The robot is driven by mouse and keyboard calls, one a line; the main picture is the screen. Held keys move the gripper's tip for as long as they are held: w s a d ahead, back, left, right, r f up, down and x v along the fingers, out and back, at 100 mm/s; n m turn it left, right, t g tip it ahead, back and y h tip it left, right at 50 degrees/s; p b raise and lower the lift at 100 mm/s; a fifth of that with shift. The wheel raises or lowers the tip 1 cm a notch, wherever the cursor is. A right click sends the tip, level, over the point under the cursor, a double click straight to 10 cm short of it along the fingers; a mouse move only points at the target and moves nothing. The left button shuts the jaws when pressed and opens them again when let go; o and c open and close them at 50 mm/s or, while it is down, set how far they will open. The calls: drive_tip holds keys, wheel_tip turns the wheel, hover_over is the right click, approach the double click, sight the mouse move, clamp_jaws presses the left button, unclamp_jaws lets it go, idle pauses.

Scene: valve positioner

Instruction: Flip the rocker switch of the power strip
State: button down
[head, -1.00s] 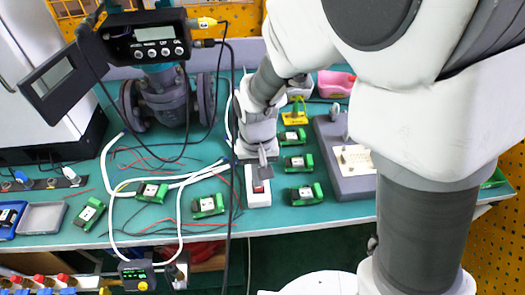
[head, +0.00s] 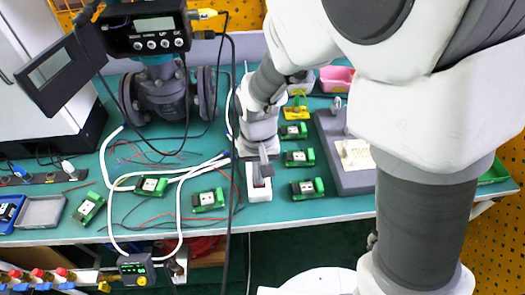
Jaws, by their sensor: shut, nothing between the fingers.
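The white power strip (head: 259,193) lies on the teal bench near its front edge, below my arm. Its red rocker switch (head: 258,182) shows only in part, just under my fingertips. My gripper (head: 264,170) is shut and empty, pointing down over the strip. The fingers cover part of the switch, and I cannot tell whether they touch it. The rocker's position is too small to make out.
Green modules (head: 306,187) lie on both sides of the strip. A grey box (head: 350,180) stands to the right. A black cable (head: 231,130) hangs close to the left of my gripper. The valve positioner (head: 145,33) stands at the upper left.

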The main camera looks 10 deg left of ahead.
drive_tip(key=shift+r, duration=0.1)
wheel_tip(320, 180, up, 7)
drive_tip(key=p, duration=0.6)
idle(0.6)
drive_tip(key=d+r+m+t+y+p, duration=0.1)
drive_tip(key=d+r+t, duration=0.1)
drive_tip(key=d+r, duration=0.95)
drive_tip(key=s+d+r+m+t+h, duration=0.1)
drive_tip(key=s+d+r+t, duration=0.2)
drive_tip(key=s+d+r, duration=0.5)
wheel_tip(320, 180, up, 2)
drive_tip(key=shift+d+r+m+t+p, duration=0.15)
drive_tip(key=shift+d+m+t+p, duration=0.15)
drive_tip(key=shift+p, duration=0.15)
